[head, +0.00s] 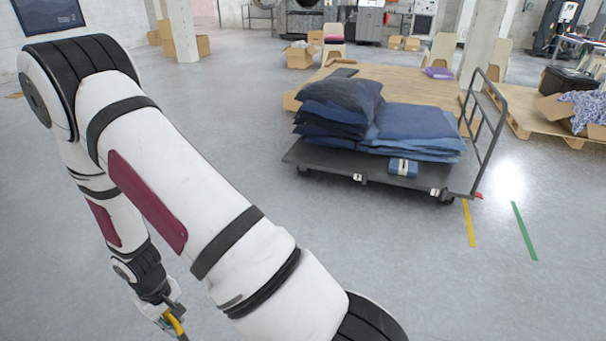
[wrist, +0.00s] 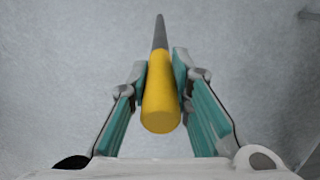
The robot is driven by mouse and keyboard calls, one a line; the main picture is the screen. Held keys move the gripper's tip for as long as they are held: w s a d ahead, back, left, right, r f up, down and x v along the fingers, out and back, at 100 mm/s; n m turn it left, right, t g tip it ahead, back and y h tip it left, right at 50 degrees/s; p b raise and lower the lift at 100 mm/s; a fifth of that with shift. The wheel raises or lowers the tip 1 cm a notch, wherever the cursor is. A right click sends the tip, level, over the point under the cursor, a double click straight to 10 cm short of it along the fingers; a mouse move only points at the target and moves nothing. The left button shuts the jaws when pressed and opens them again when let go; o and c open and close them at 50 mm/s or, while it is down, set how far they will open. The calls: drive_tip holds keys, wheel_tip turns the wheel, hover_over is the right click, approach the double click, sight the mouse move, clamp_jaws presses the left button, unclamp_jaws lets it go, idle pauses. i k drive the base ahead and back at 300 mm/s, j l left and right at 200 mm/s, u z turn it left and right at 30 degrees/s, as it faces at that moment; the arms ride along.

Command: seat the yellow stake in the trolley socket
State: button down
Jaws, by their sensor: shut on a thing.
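My gripper (head: 168,314) is at the lower left of the head view, well apart from the trolley. In the wrist view my gripper (wrist: 162,75) has its teal fingers closed on both sides of the yellow stake (wrist: 161,98). The stake's thick yellow end is nearest the wrist camera, and a thin grey rod points away over bare floor. The stake also shows in the head view (head: 177,324), partly cut off by the frame edge. The trolley (head: 320,158) is a dark flatbed right of centre. Small fittings (head: 358,178) sit on its front edge; I cannot tell which is the socket.
Folded blue cloth (head: 418,122) and dark cushion-like piles (head: 340,100) load the trolley. Its tall handle frame (head: 489,130) stands at the right end. A blue packet (head: 403,167) lies near the front edge. A wooden platform (head: 400,82) stands behind. The floor between is clear.

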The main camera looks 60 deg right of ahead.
sight(346, 126)
drive_tip(key=l+z, duration=0.25)
drive_tip(key=z, duration=0.25)
drive_tip(key=l+z, duration=0.2)
drive_tip(key=z, duration=0.3)
drive_tip(key=i+l+z, duration=0.1)
drive_tip(key=z, duration=0.4)
drive_tip(key=i+l+z, duration=0.2)
drive_tip(key=z, duration=0.2)
drive_tip(key=i+l+z, duration=0.3)
drive_tip(key=z, duration=0.15)
drive_tip(key=i+l+z, duration=0.15)
drive_tip(key=i+z, duration=0.65)
drive_tip(key=i, duration=0.7)
drive_tip(key=i+j, duration=0.1)
drive_tip(key=i, duration=0.5)
